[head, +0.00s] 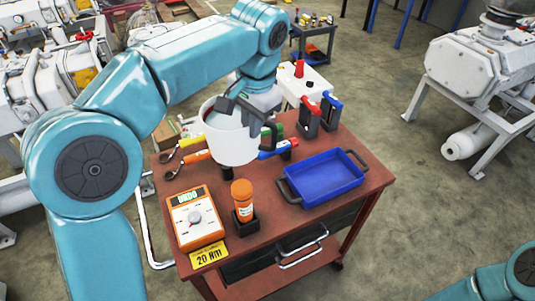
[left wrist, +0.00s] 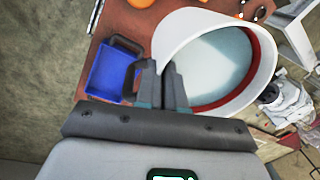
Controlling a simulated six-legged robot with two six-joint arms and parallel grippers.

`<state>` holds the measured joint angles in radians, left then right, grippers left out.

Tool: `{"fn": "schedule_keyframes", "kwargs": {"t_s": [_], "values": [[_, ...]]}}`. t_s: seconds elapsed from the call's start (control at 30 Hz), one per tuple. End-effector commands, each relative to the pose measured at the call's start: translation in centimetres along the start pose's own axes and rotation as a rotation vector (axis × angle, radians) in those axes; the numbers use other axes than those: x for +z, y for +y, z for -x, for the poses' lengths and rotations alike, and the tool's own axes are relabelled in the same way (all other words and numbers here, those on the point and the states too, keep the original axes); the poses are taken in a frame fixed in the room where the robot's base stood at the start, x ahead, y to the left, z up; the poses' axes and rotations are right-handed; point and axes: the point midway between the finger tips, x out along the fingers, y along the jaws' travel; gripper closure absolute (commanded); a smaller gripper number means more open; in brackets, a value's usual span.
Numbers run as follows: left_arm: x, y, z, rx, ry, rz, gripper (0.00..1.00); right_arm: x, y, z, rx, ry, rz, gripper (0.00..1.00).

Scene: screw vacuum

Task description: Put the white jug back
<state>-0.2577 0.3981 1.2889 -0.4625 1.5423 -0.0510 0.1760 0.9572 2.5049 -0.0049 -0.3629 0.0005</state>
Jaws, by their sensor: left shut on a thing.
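The white jug (head: 230,143) is over the back of the brown cart top in the head view, roughly upright. It also shows large in the left wrist view (left wrist: 268,85), where I see its pale inside with a red band and its dark handle (left wrist: 125,45). My left gripper (head: 243,108) is at the jug's handle side, shut on the jug; its fingers also show in the left wrist view (left wrist: 161,85). The jug's underside is hidden, and it seems raised above the cart top. My right gripper is out of view.
A blue tray (head: 325,179) sits on the cart top (head: 276,220) at right. An orange meter (head: 194,217) and an orange bottle (head: 242,200) stand in front.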

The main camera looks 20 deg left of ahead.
Motion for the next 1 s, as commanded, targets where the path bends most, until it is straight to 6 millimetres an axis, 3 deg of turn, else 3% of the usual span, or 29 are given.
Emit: {"fn": "schedule_keyframes", "kwargs": {"t_s": [0.6,1.0], "values": [[0.1,1.6,-13.3,-0.001,-0.001,0.000,1.00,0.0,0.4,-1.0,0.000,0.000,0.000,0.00],[-0.1,2.0,-17.5,-0.001,-0.001,0.000,1.00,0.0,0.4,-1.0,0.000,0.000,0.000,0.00]]}}
